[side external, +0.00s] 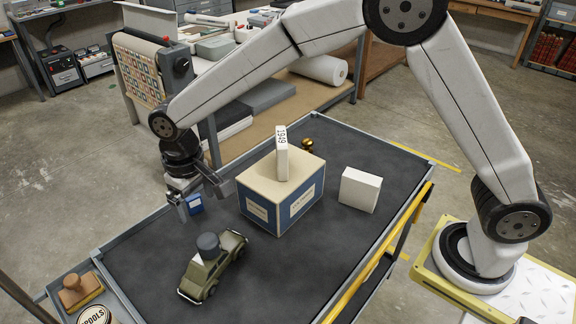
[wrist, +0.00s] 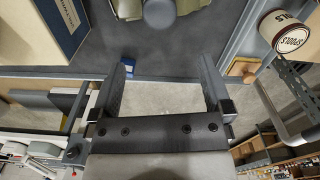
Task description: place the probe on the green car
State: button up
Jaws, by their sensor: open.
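The green car (side external: 198,279) stands on the dark cart top near its front left. A dark grey cylinder (side external: 208,245), the likeliest probe, sits on the car's roof with a white patch beside it. In the wrist view the cylinder (wrist: 159,13) shows at the top edge, with part of the green car (wrist: 190,18) around it. My gripper (side external: 204,196) is open and empty, above the cart's left edge, behind and apart from the car. In the wrist view my gripper's fingers (wrist: 163,68) are spread wide with nothing between them.
A small blue item (side external: 195,204) is by the cart's left edge, near my gripper. A blue and cream box (side external: 260,215) stands mid-cart with a white "1949" block (side external: 282,158) on top. A white block (side external: 360,190) is right. A wooden stamp (side external: 79,291) and "SPOOLS" tin (side external: 94,316) are front left.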

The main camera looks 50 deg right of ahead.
jog(key=shift+d, duration=0.1)
jog(key=s+d+m+t, duration=0.1)
jog(key=s+d, duration=0.7)
jog(key=d, duration=0.3)
jog(key=s+d+f+m+t, duration=0.1)
jog(key=s+d, duration=0.7)
jog(key=d, duration=0.4)
jog(key=shift+s+f+t, duration=0.15)
jog(key=shift+f+t, duration=0.15)
